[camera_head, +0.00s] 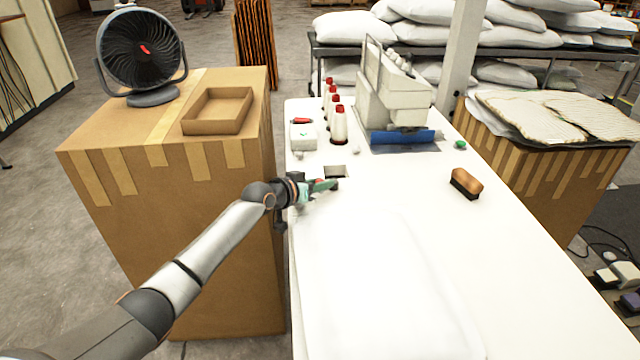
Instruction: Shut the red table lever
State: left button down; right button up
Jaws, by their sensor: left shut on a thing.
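My left gripper (325,185) reaches over the left edge of the white table (480,235). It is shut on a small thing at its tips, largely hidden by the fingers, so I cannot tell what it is. A dark square plate (335,171) lies in the tabletop just beyond the fingertips. A small red piece (302,121) shows farther back, by a white box (303,138) with a green mark; I cannot tell whether it is the lever. A white, flat pillow cover (385,290) seems to lie on the near table. My right gripper is not in view.
Red-topped thread spools (339,126) and a sewing machine (392,95) stand at the back of the table. A brush (466,183) lies at the right. A tall carton (180,240) bearing a fan (143,50) and an open box (218,111) stands left.

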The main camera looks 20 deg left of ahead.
pick_arm(q)
jog(key=c, duration=0.6)
grip_release()
jog(key=p+v, duration=0.1)
jog(key=v, duration=1.1)
jog(key=shift+s+r, duration=0.2)
jog(key=shift+s, duration=0.05)
jog(key=shift+a, duration=0.1)
